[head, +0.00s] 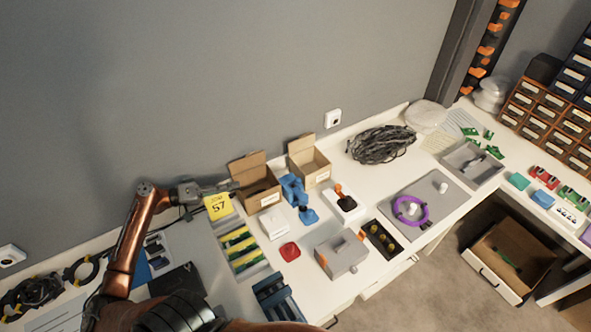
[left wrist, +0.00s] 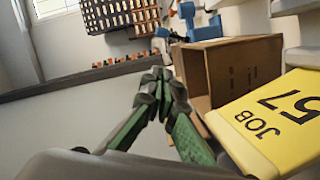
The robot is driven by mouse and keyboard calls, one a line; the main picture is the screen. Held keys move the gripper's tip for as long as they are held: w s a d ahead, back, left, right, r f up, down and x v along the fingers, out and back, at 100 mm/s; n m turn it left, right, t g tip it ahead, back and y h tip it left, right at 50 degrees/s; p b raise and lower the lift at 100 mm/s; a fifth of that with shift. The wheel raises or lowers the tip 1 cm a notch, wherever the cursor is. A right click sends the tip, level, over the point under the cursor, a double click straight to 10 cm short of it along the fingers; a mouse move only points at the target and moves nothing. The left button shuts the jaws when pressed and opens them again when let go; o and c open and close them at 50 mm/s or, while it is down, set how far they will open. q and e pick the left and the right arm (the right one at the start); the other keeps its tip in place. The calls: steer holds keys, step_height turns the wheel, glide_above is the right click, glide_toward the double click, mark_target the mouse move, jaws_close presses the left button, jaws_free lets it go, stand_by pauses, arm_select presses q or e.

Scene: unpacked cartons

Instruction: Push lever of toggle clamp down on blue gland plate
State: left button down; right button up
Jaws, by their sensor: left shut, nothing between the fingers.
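My left gripper (head: 226,186) is shut and empty, in front of the wall beside the open cardboard box. In the left wrist view its green-padded fingers (left wrist: 160,76) meet at the tips. A blue piece (head: 308,216) lies flat on the table right of the gripper, at the foot of a taller blue object (head: 293,189). Beside it a clamp-like device with an orange tip (head: 339,188) stands on a white plate (head: 346,207). I cannot tell which blue part is the gland plate, or the lever's position. Blue parts (left wrist: 188,22) show beyond the box in the left wrist view. My right gripper is out of view.
Two open cardboard boxes (head: 260,194) (head: 313,176) stand along the wall. A yellow job card (head: 218,206) stands just under my left gripper. A grey box (head: 341,256), a red piece (head: 290,251) and a tray of yellow-green parts (head: 262,268) occupy the front.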

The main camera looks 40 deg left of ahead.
arm_select(q)
steer(key=b, duration=0.1)
glide_toward(296, 183)
steer(key=w, duration=0.7)
steer(key=shift+w+d, duration=0.6)
steer(key=shift+w, duration=0.05)
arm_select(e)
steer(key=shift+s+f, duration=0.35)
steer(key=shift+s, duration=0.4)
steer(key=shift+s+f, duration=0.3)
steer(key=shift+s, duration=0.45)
